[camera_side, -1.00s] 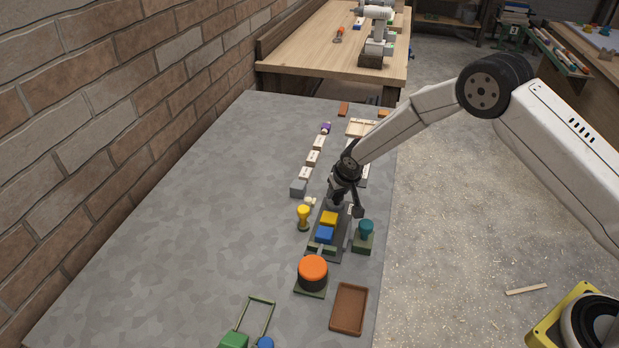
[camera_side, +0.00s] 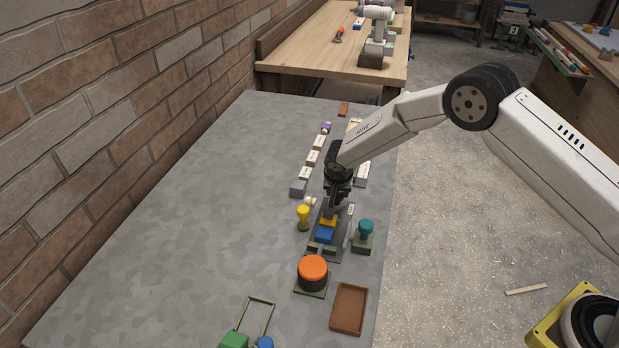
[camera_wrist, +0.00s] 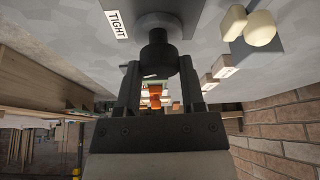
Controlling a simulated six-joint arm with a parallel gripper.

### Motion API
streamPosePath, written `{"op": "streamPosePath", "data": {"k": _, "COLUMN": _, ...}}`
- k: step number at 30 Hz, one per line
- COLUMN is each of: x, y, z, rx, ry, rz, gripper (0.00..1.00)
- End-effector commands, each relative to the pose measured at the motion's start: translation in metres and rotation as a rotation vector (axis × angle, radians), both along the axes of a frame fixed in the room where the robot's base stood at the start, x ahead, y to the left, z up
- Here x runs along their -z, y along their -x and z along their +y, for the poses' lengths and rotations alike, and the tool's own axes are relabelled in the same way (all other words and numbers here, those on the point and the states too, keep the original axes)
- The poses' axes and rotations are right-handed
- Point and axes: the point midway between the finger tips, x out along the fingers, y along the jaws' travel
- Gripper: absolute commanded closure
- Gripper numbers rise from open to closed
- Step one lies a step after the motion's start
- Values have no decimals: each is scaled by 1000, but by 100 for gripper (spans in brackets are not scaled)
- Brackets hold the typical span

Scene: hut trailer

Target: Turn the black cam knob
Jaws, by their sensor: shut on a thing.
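On the plate, a yellow block (camera_side: 328,221) and a blue block (camera_side: 324,235) sit just nearer the camera than the gripper.
A yellow knob-like piece (camera_side: 303,216) stands left of the plate and a teal one (camera_side: 365,230) right of it. An orange-topped button (camera_side: 313,268) and a brown tray (camera_side: 349,308) are in front. White blocks (camera_side: 313,158) line up behind. The table's left is clear.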

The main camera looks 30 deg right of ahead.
Motion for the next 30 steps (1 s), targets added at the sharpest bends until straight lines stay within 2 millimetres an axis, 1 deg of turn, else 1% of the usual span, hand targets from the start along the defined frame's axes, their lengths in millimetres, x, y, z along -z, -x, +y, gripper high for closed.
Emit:
{"op": "streamPosePath", "data": {"k": 9, "x": 2, "y": 1, "z": 2, "rx": 264, "ry": 2, "rz": 6, "gripper": 100}}
{"op": "streamPosePath", "data": {"k": 15, "x": 2, "y": 0, "z": 2, "rx": 370, "ry": 1, "rz": 4, "gripper": 100}}
{"op": "streamPosePath", "data": {"k": 21, "x": 2, "y": 1, "z": 2, "rx": 418, "ry": 2, "rz": 6, "gripper": 100}}
{"op": "streamPosePath", "data": {"k": 30, "x": 2, "y": 1, "z": 2, "rx": 427, "ry": 0, "rz": 6, "gripper": 100}}
